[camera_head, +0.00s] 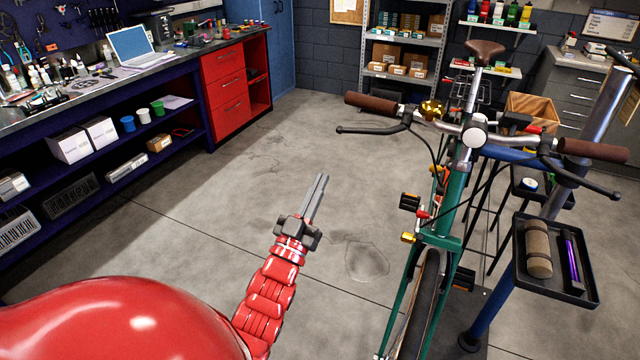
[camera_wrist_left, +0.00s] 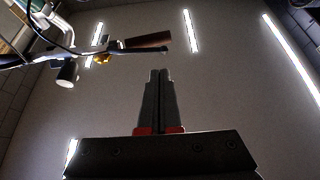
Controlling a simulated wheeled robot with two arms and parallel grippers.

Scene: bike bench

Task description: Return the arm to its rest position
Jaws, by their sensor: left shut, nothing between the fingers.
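My left gripper (camera_head: 317,200) is raised above the open floor, left of the bicycle, with its fingers together and nothing between them. In the left wrist view the same gripper (camera_wrist_left: 160,88) points up, its fingers closed, with the ceiling behind it. My red left arm rises from the bottom of the head view. My right gripper is in neither view.
A black tray (camera_head: 566,290) holds a tan roll and a purple tool. A workbench (camera_head: 180,62) runs along the left. The floor (camera_head: 200,220) between is clear.

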